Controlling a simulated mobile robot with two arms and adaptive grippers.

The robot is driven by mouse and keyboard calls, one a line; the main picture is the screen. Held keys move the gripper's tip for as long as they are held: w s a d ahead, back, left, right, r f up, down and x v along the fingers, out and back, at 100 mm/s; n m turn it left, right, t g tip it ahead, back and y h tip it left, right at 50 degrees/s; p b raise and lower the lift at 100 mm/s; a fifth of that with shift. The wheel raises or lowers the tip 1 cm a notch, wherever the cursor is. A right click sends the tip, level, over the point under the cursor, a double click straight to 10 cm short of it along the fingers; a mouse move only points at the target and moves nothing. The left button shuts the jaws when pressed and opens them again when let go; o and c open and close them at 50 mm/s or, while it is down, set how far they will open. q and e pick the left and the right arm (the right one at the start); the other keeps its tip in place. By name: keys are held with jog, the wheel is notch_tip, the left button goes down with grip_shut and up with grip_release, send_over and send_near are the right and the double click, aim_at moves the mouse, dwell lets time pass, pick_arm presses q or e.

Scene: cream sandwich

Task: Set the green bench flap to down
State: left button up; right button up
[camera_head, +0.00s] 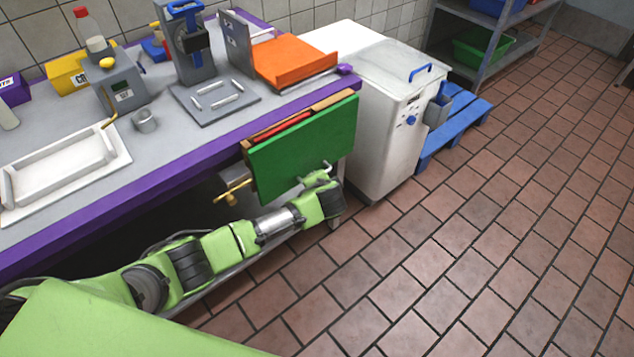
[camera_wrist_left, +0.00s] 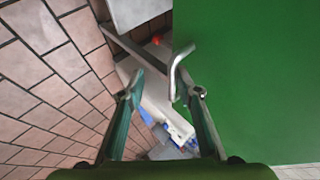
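The green bench flap (camera_head: 305,148) is a flat panel at the front of the bench, below the purple edge. Its outer face is turned toward the floor area, and I cannot tell if it hangs fully vertical. A bent metal handle (camera_head: 324,167) sticks out near its lower right edge; it also shows in the left wrist view (camera_wrist_left: 177,76). My left gripper (camera_head: 318,179) is open at this handle. In the wrist view its fingertips (camera_wrist_left: 167,92) are on either side of the handle, which is closer to the right finger. My right gripper is not in view.
The bench top (camera_head: 165,132) carries a white tray (camera_head: 118,150), grey devices and an orange plate (camera_head: 290,62). A white lidded machine (camera_head: 375,150) stands right of the flap, with a blue pallet (camera_head: 455,125) beyond. The tiled floor (camera_head: 470,240) is clear.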

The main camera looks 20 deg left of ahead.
pick_arm(q)
jog(key=shift+s+f, duration=0.1)
jog(key=shift+s, duration=0.15)
dwell(0.4)
jog(key=v, duration=1.2)
jog(key=shift+r, duration=0.2)
jog(key=shift+w, duration=0.15)
